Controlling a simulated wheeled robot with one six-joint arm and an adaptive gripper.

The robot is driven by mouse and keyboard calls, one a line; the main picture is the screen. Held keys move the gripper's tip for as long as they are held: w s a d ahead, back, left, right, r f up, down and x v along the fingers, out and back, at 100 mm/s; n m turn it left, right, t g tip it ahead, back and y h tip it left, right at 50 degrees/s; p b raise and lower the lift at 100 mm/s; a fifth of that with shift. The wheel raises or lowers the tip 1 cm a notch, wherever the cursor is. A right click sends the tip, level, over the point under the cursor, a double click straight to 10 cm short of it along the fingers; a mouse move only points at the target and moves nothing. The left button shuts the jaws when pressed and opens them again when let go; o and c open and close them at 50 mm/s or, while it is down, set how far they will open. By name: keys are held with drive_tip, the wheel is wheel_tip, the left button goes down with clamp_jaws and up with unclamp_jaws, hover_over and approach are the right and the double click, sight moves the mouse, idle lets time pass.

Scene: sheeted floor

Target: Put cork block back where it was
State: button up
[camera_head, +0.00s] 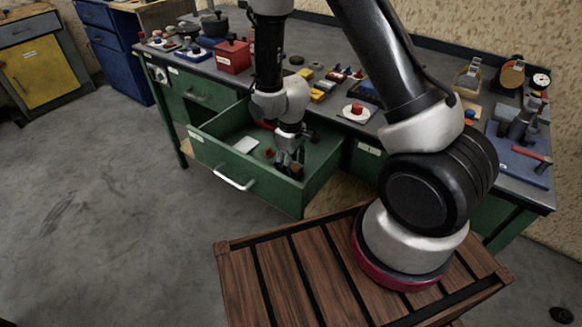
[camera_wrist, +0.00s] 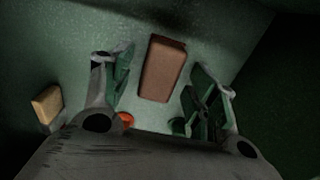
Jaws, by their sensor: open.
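A brown rectangular block (camera_wrist: 162,68), which I take for the cork block, lies on the floor of the open green drawer (camera_head: 222,170). In the wrist view it lies between and just beyond the fingertips of my gripper (camera_wrist: 165,80), with a visible gap on each side. My gripper is open and empty. In the head view my gripper (camera_head: 288,160) reaches down into the drawer near its right side, and the brown block (camera_head: 297,170) shows only in part beside the fingers.
A smaller tan block (camera_wrist: 47,103) lies left of my gripper, and an orange-red item (camera_wrist: 126,119) is close to the left finger. A pale flat piece (camera_head: 245,145) lies in the drawer. The workbench top (camera_head: 330,115) behind is crowded; the drawer's walls surround my gripper.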

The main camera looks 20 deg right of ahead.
drive_tip(key=s+d+r+m+t, duration=0.1)
drive_tip(key=d+r, duration=0.1)
drive_tip(key=r, duration=0.9)
drive_tip(key=d+r+m, duration=0.1)
drive_tip(key=d+r, duration=0.2)
drive_tip(key=r, duration=0.7)
drive_tip(key=s+d+r+m+t, duration=0.1)
drive_tip(key=s+d+r+m, duration=0.1)
drive_tip(key=s+d+r, duration=0.3)
drive_tip(key=s+d+r+m+t, duration=0.2)
drive_tip(key=s+d+r, duration=0.3)
drive_tip(key=s+r, duration=0.7)
drive_tip(key=shift+s+m, duration=0.55)
drive_tip(key=shift+m, duration=0.05)
